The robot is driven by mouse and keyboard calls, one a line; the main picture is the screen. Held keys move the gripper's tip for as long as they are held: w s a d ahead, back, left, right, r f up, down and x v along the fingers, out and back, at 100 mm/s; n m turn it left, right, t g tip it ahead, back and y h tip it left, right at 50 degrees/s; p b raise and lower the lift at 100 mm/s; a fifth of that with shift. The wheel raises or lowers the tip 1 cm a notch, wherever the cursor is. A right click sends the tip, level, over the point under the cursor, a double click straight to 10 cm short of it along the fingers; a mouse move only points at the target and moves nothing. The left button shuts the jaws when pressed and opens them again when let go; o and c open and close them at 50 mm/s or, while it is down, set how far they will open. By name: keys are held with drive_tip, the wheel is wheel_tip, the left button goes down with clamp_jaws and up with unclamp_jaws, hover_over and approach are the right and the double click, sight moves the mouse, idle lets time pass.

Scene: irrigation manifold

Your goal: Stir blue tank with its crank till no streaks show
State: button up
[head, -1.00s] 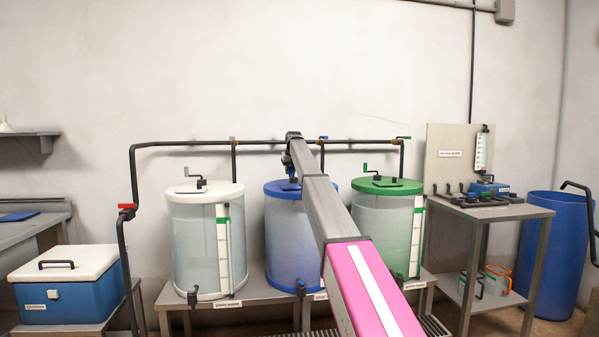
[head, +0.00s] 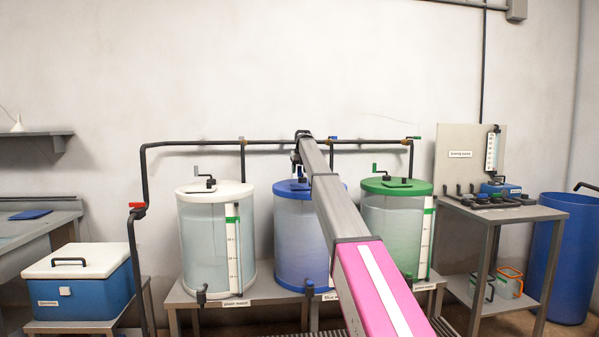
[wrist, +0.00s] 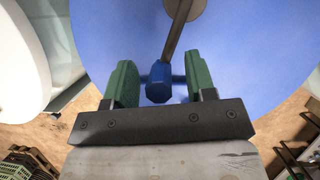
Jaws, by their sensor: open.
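The blue tank (head: 293,247) stands between the white-lidded and green-lidded tanks, with bluish liquid showing through its wall. My arm crosses in front of its right side, so I cannot tell whether streaks show there. In the wrist view its blue lid (wrist: 240,45) fills the background. The crank's blue handle knob (wrist: 158,83) sits between the two green fingers of my gripper (wrist: 158,82), on a grey crank arm (wrist: 178,40) running up to a round hub. My gripper is open, with a gap on each side of the knob.
The white-lidded tank (head: 215,245) is close on the left, the green-lidded tank (head: 385,230) close on the right. A dark pipe (head: 270,142) runs along the wall behind the lids. A blue cooler (head: 80,290) stands at left, a metal table (head: 500,210) at right.

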drive_tip(key=a+v, duration=0.1)
drive_tip(key=v, duration=0.9)
drive_tip(key=shift+d, duration=0.45)
drive_tip(key=shift+r, duration=0.1)
